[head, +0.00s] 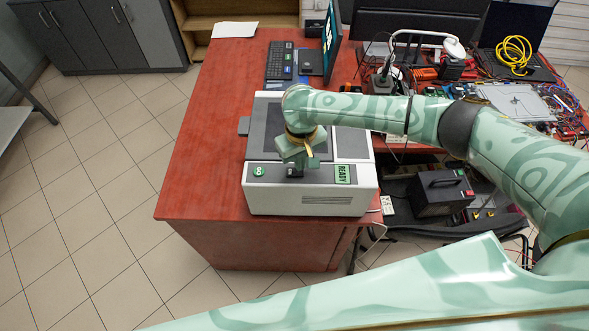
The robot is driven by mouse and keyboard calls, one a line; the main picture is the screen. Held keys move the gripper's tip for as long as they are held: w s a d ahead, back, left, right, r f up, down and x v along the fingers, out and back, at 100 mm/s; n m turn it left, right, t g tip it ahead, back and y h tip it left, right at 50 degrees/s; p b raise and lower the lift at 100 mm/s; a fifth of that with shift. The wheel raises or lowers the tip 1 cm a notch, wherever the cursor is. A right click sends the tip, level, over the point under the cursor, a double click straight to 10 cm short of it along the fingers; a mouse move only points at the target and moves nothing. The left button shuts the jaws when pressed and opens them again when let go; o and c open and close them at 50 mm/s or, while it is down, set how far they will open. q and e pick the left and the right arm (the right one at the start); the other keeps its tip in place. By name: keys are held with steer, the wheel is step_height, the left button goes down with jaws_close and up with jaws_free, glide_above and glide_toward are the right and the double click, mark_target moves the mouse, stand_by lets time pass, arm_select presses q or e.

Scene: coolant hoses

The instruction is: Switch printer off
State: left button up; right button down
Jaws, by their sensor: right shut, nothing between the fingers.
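The printer (318,203) is a white box with a dark top, standing at the front of the red desk. Its dark front panel carries a green display reading READY (342,174) at the right and a round green button (258,171) at the left. My right gripper (294,172) is shut and empty, pointing down at the panel between the button and the display. It covers part of the panel, and I cannot tell whether its fingertips touch it. My left gripper is not in view.
A keyboard (279,61) and a monitor (332,40) stand behind the printer on the red desk (205,165). A lamp (440,42), yellow cable (514,52) and electronics crowd the right side. A black case (440,192) sits below. Tiled floor (95,200) at left is clear.

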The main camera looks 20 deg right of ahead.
steer(key=shift+f+b, duration=0.3)
steer(key=shift+f, duration=0.7)
stand_by(0.6)
steer(key=shift+s, duration=0.1)
step_height(320, 180, up, 2)
steer(key=p, duration=0.3)
steer(key=shift+r, duration=0.25)
step_height(320, 180, up, 5)
steer(key=p, duration=0.6)
steer(key=shift+f+p, duration=0.2)
steer(key=shift+p, duration=0.2)
